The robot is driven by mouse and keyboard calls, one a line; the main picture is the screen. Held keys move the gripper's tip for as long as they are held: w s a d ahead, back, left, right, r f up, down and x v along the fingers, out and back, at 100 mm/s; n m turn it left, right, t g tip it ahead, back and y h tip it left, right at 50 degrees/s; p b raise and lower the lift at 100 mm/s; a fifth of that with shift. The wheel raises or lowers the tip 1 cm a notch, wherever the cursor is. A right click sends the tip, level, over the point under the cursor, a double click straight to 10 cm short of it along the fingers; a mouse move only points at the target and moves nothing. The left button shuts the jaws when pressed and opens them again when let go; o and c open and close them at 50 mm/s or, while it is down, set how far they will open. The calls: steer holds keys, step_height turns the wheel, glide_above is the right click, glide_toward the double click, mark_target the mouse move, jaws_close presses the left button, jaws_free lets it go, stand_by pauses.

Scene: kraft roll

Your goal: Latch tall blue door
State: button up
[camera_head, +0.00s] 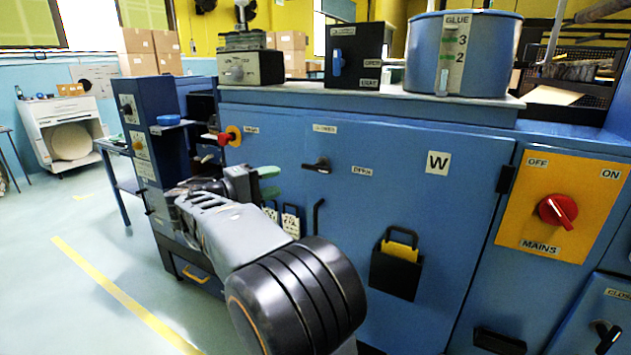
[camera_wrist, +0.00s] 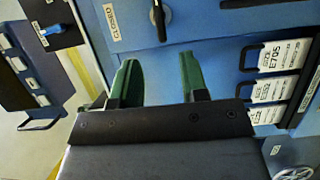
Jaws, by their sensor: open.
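The tall blue door (camera_head: 400,145) carries a W plate and looks flush with the cabinet front. Its dark latch handle (camera_head: 317,166) lies about level, its long end to the left. A label, too small to read surely, sits above it, and an OPEN label is to its right. In the wrist view the handle (camera_wrist: 160,18) is at the top, beside a CLOSED label (camera_wrist: 112,22). My gripper (camera_head: 269,182) is left of the handle and slightly lower, apart from it. Its green fingers (camera_wrist: 160,82) are spread in the wrist view, with nothing between them.
A red mains switch (camera_head: 558,211) on a yellow panel is at right. A black pocket (camera_head: 396,270) and a bar handle (camera_head: 317,216) project from the door. Card holders (camera_wrist: 275,88) sit close to my gripper. A red knob (camera_head: 229,136) projects at left. Floor is free at left.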

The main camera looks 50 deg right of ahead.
mark_target(313, 169)
steer(key=d, duration=0.4)
steer(key=s+d, duration=0.1)
steer(key=d, duration=0.3)
steer(key=s+d, duration=0.1)
steer(key=d, duration=0.3)
steer(key=shift+d+b, duration=0.4)
steer(key=shift+c, duration=0.2)
jaws_close()
